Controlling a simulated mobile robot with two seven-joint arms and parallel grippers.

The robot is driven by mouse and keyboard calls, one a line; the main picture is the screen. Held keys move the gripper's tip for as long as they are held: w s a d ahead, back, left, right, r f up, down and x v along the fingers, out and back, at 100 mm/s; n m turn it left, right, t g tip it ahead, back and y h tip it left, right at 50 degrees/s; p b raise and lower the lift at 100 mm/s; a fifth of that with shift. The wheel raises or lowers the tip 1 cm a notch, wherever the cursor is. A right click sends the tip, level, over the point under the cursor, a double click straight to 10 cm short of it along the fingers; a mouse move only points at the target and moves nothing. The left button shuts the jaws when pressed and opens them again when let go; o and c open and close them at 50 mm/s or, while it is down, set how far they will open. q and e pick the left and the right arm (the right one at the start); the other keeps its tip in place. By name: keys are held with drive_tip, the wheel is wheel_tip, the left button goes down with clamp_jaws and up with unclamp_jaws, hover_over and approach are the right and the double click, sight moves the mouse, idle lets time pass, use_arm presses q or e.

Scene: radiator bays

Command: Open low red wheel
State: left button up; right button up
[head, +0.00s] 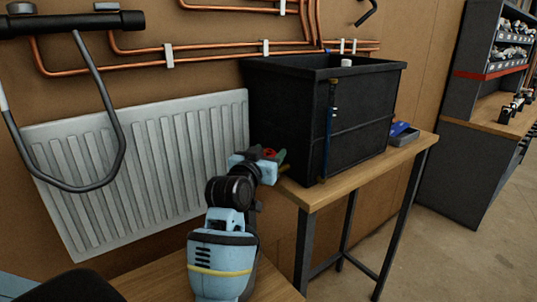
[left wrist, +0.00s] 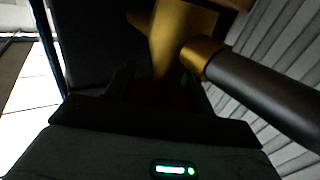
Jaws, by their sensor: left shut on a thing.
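The low red wheel (head: 270,153) shows as a small red patch at the lower left corner of the black tank, mostly hidden by my left gripper (head: 274,161). The gripper is shut on the wheel. In the left wrist view, a brass valve body (left wrist: 182,35) lies just beyond the dark fingers (left wrist: 168,92). Only a faint dark red shows between them, so the wheel's turn cannot be told. My right gripper is in neither view.
The black tank (head: 290,110) stands on a wooden bench (head: 322,187) beside the white radiator (head: 150,150). Copper pipes (head: 215,55) run along the wall above. A blue item (head: 400,128) lies at the bench's right. Open floor lies to the right.

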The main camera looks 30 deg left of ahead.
use_arm(q)
drive_tip(key=shift+n+y, duration=0.6)
drive_tip(key=shift+y, duration=0.3)
drive_tip(key=o, duration=1)
drive_tip(key=shift+a, duration=0.1)
drive_tip(key=shift+s, duration=0.15)
drive_tip(key=v, duration=0.7)
drive_tip(key=shift+s, duration=0.3)
drive_tip(key=shift+r, duration=0.1)
